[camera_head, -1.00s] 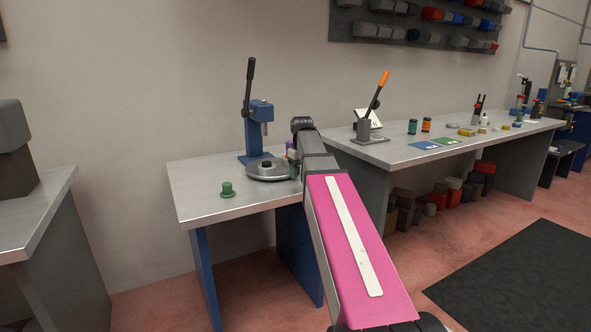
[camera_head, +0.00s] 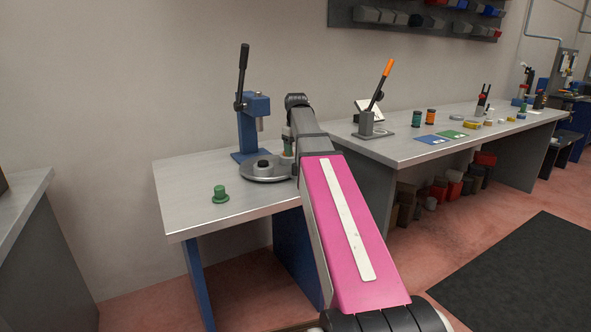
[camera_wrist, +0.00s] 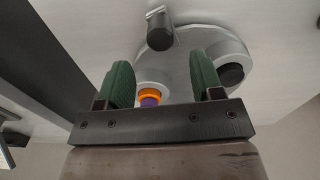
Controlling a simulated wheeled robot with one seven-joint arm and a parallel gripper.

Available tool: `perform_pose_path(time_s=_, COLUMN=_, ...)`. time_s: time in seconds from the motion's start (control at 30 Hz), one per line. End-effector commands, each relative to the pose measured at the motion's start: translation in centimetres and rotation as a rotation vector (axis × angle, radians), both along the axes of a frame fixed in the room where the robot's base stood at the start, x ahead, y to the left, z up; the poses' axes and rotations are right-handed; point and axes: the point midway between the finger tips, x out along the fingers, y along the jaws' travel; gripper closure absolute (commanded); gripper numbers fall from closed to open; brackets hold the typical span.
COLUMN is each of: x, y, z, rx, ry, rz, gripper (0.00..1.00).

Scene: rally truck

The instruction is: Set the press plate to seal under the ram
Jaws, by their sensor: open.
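A blue press (camera_head: 251,125) with a black lever (camera_head: 243,75) stands on the small grey bench, with its grey ram (camera_head: 261,124) pointing down. The plate also shows in the wrist view (camera_wrist: 184,88), with a black knob (camera_wrist: 231,75) and a dark cylinder (camera_wrist: 160,38) that I cannot identify. My gripper (camera_wrist: 161,75) is open, its green fingers over the plate. An orange and purple piece (camera_wrist: 150,97) shows between them; contact cannot be told. In the head view my arm hides the plate's right side.
A green flanged piece (camera_head: 220,195) stands on the bench (camera_head: 190,209), left of the plate. A longer bench (camera_head: 420,150) at right holds an orange-handled lever tool (camera_head: 378,100), blue and green cards and small containers.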

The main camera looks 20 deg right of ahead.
Motion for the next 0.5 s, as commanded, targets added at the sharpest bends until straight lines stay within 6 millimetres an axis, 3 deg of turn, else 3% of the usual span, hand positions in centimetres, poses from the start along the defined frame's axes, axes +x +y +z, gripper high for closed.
perform_pose_path(time_s=0.2, x=-0.1, y=0.0, z=-3.9, rx=0.0, ry=0.002, rz=0.0, gripper=0.39)
perform_pose_path(time_s=0.5, x=0.0, y=0.0, z=-7.4, rx=0.0, ry=0.0, rz=0.0, gripper=0.39)
